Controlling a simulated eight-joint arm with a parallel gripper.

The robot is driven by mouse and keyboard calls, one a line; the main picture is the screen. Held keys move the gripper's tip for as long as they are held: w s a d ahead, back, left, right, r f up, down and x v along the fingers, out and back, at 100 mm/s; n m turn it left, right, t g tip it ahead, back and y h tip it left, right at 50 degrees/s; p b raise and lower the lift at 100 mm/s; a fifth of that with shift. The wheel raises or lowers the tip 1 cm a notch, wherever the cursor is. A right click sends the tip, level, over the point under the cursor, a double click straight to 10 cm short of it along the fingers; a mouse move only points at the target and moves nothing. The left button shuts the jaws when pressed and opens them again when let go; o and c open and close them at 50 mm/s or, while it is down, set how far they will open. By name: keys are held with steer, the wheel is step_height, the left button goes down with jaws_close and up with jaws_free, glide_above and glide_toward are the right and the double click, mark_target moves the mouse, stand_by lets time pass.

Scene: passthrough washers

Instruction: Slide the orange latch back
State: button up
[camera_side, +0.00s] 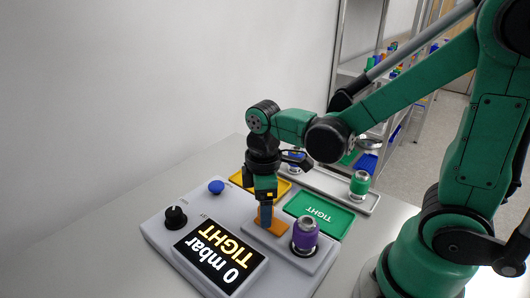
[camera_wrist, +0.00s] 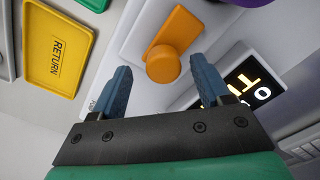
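The orange latch (camera_side: 278,229) is a flat orange plate on the grey device (camera_side: 160,228), beside the purple-bodied fitting (camera_side: 305,236). In the wrist view the latch (camera_wrist: 178,32) is a rounded bar with a round orange knob (camera_wrist: 163,64) at its near end. My gripper (camera_side: 265,221) points down over the latch in the side view and hides part of it. In the wrist view my gripper (camera_wrist: 160,70) is open, with one blue finger on each side of the knob and visible gaps between. I cannot tell how far the fingertips reach down beside the knob.
A lit display (camera_side: 220,255) reads "0 mbar TIGHT". A black knob (camera_side: 175,217) and a blue button (camera_side: 216,187) sit on the device.

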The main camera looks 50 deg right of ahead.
steer(key=shift+r, duration=0.1)
steer(key=shift+r, duration=2.75)
steer(key=m+t, duration=0.2)
steer(key=m, duration=0.1)
steer(key=d+r+m+t, duration=0.1)
steer(key=shift+s+t, duration=0.15)
steer(key=shift+t, duration=0.15)
steer(key=m+t, duration=0.2)
steer(key=m, duration=0.1)
steer(key=m+t, duration=0.1)
steer(key=m, duration=0.1)
steer(key=shift+d+r+t, duration=0.3)
steer(key=shift+d+r, duration=0.05)
steer(key=shift+d, duration=0.05)
